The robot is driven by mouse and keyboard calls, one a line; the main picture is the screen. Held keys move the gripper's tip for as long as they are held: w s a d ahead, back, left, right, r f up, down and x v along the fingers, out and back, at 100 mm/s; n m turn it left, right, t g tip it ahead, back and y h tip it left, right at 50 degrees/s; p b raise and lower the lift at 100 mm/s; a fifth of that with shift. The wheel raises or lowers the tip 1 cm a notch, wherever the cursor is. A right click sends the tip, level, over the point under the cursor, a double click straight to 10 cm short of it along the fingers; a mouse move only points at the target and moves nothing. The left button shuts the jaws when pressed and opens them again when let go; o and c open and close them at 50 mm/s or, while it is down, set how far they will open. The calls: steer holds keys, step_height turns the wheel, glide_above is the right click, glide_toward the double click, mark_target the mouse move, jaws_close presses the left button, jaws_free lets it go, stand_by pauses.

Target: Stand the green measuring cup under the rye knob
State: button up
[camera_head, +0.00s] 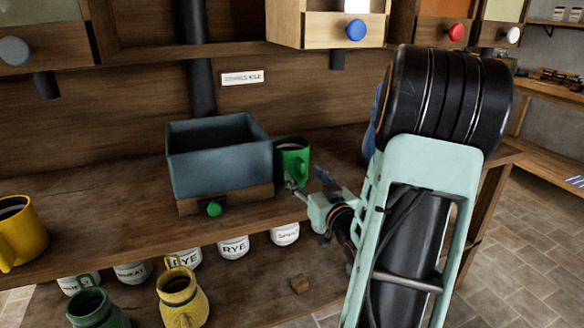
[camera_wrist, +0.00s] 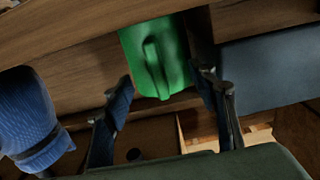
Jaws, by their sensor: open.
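The green measuring cup (camera_head: 293,163) stands upright on the wooden bench, close to the right side of a blue-grey bin. My gripper (camera_head: 304,184) is open, low in front of the cup. In the wrist view the cup (camera_wrist: 142,58) lies ahead of and between the open fingers (camera_wrist: 166,86), its handle facing me; I cannot tell whether they touch it. Knobs in view are blue (camera_head: 355,30), red (camera_head: 455,32), white (camera_head: 513,36), grey-blue (camera_head: 14,50) and green (camera_head: 214,208). I cannot tell which is the rye knob.
The blue-grey bin (camera_head: 215,160) sits on a wooden base beside the cup. A small sign (camera_head: 243,78) is hard to read. A yellow mug (camera_head: 20,230) stands at left. Labelled jars (camera_head: 233,246) and jugs (camera_head: 182,300) are below. A blue ribbed object (camera_wrist: 30,120) is near my gripper.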

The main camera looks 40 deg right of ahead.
mark_target(293, 165)
steer(key=x, duration=0.4)
steer(key=shift+w+d+f+b, duration=0.1)
steer(key=shift+b, duration=0.25)
steer(key=shift+c, duration=0.6)
jaws_close()
